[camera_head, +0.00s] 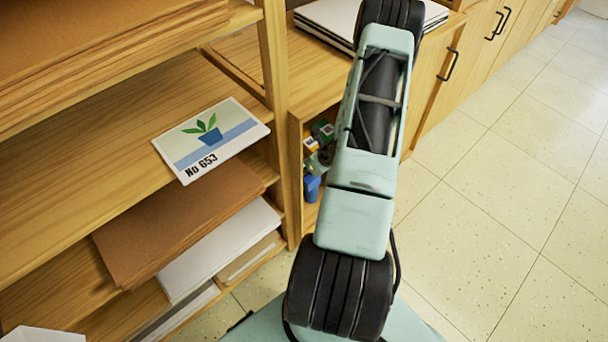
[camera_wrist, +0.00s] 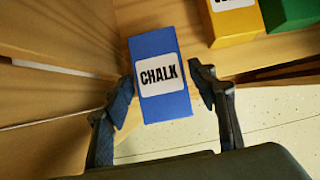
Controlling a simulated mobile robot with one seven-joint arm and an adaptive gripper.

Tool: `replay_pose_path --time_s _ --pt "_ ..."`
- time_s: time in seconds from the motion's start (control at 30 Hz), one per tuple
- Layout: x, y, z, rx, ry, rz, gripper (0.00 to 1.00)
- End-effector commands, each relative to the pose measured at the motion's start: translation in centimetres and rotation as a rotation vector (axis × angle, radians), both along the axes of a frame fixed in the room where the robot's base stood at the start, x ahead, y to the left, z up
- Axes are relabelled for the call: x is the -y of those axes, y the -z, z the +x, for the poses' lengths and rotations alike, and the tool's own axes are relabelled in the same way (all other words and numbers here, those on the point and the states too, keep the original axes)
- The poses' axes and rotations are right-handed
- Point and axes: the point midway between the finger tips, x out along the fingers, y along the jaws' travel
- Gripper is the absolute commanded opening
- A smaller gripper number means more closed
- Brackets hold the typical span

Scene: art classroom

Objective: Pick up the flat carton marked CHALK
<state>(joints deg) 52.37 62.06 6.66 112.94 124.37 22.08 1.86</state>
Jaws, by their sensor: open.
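The blue carton with a white label reading CHALK (camera_wrist: 157,103) is in the middle of the wrist view, standing on a wooden surface near its edge. My gripper (camera_wrist: 162,80) is open, with one dark finger on each side of the carton. The left fingertip is very close to the carton's side, and the right one has a small gap. I cannot tell whether either touches.
A yellow box (camera_wrist: 234,28) and a green box (camera_wrist: 291,12) stand beyond the carton to the right. Wooden boards (camera_wrist: 62,58) are close on the left. In the head view a plant-picture card (camera_head: 211,140) lies on a shelf, with stacked sheets below. The tiled floor (camera_head: 500,200) is clear.

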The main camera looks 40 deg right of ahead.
Motion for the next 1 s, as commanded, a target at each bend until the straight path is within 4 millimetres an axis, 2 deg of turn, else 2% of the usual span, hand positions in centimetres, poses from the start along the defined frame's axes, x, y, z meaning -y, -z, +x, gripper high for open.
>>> replay_pose_path --time_s 0.1,0.2,1.0 --pt "0.0 1.7 0.8 -0.001 0.000 0.001 0.53" --pt "-0.1 2.2 1.2 0.000 0.000 0.000 0.53" --pt "-0.1 2.7 1.3 -0.001 -0.002 -0.001 0.53"
